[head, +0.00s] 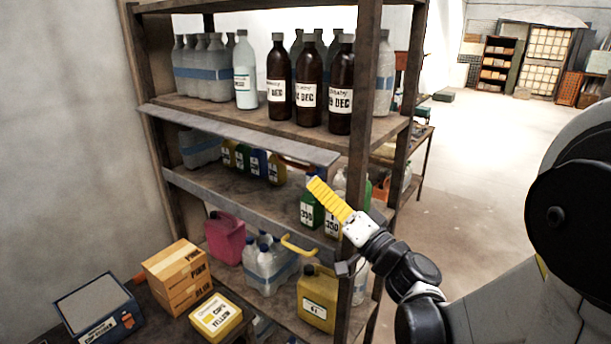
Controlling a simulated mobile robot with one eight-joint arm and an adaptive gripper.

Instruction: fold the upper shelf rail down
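The upper shelf rail (235,134) is a long grey strip along the front of the upper bottle shelf. It slants outward below that shelf's edge, and a reddish-orange handle (296,163) shows under its right end. A second grey rail (235,208) runs along the front of the shelf below, with a yellow handle (299,246) near its right end.
Brown bottles (309,84) and clear bottles (202,68) stand on the upper shelf. Green jugs (312,205) stand behind my gripper. A yellow can (317,298) is on the bottom shelf. Boxes (177,272) lie on a low table at front left. Open floor is at right.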

